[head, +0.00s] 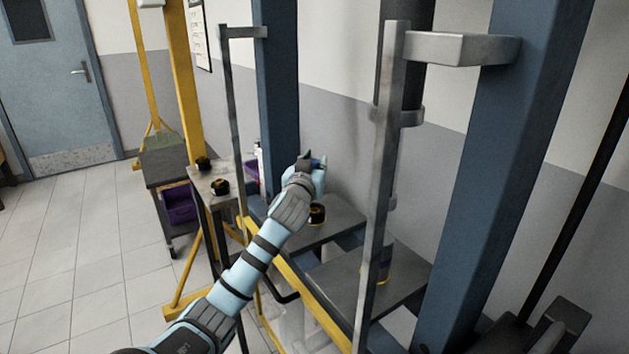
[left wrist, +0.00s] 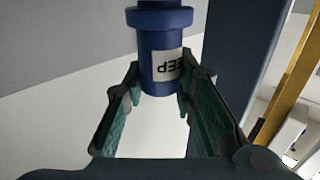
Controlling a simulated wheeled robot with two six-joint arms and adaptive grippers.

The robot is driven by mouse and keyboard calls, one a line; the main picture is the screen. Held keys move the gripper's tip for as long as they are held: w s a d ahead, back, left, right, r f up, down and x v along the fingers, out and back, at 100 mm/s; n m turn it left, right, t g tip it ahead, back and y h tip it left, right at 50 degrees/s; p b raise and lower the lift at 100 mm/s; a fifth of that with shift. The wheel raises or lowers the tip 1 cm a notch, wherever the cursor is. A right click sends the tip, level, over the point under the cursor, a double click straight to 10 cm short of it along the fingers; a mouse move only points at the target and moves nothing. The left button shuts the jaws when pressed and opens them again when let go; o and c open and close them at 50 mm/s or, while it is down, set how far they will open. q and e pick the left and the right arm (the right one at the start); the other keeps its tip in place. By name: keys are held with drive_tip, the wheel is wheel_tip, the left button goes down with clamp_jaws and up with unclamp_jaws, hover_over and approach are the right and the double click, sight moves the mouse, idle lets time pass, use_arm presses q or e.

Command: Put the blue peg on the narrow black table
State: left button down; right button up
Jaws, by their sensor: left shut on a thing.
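My left gripper (head: 314,168) is shut on the blue peg (left wrist: 166,60), high above a grey shelf-like table top. In the left wrist view the peg stands between the fingers of the gripper (left wrist: 160,100), with a collar and a white label with upside-down letters. A narrow table (head: 207,182) with a light worn top and dark legs stands left of the gripper. A dark cart-like table (head: 163,162) is behind it. I cannot tell which is the narrow black table. My right gripper is out of view.
Black-and-yellow round items (head: 220,187) sit on the light-topped table. A similar item (head: 317,214) is on the grey table top (head: 345,222) below my gripper. A purple bin (head: 180,205) is under the cart. Blue posts (head: 277,90) and a grey upright bar (head: 388,150) stand close by.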

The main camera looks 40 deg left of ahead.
sight(314, 161)
use_arm(q)
wheel_tip(314, 161, up, 12)
drive_tip(key=p, duration=0.1)
drive_tip(key=shift+p, duration=0.3)
